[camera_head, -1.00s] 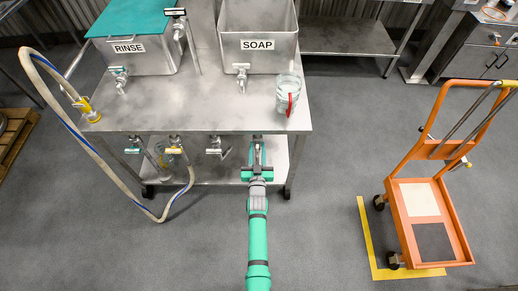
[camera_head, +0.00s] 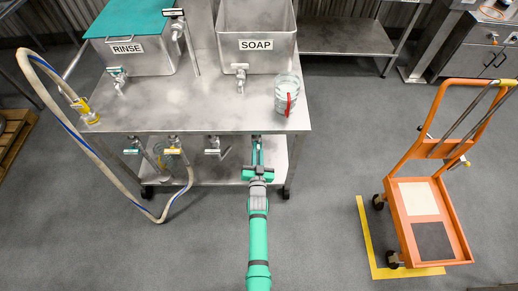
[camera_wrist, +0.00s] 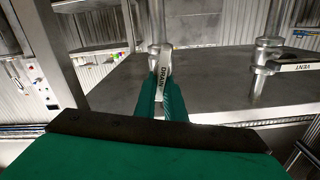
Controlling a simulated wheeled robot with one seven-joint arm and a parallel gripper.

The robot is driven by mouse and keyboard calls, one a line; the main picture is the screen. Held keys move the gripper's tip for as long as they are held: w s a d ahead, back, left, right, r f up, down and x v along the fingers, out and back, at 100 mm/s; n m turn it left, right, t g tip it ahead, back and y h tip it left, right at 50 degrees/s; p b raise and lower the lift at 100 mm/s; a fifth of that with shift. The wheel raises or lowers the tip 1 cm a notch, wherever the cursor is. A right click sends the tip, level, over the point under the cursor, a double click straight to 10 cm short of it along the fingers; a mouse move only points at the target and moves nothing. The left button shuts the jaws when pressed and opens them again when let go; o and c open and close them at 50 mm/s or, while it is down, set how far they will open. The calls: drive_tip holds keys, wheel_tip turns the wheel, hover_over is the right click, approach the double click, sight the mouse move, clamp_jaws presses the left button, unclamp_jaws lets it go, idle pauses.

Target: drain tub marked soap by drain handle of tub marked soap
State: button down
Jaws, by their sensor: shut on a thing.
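The steel tub marked SOAP (camera_head: 230,25) stands on the steel table in the head view. A handle labelled DRAIN (camera_wrist: 181,75) hangs below a steel pipe in the wrist view. My gripper (camera_wrist: 163,84) has its green fingers shut on this handle, which partly hides between them. In the head view my gripper (camera_head: 257,153) is under the table's front edge, and the handle cannot be made out there. The inside of the tub is not clear enough to show a liquid level.
A handle marked VENT (camera_wrist: 297,67) is to the right in the wrist view. Another valve (camera_head: 213,151) hangs left of my gripper. A clear jug (camera_head: 286,92) with a red handle stands on the table (camera_head: 180,105). The tub marked RINSE (camera_head: 150,62) is at left. An orange cart (camera_head: 462,225) stands right.

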drive_tip(key=m, duration=0.3)
drive_tip(key=d+m, duration=0.1)
drive_tip(key=m, duration=0.2)
drive_tip(key=shift+w+f, duration=0.1)
drive_tip(key=shift+f, duration=0.1)
idle(0.5)
drive_tip(key=c, duration=1.8)
unclamp_jaws()
drive_tip(key=s, duration=1.1)
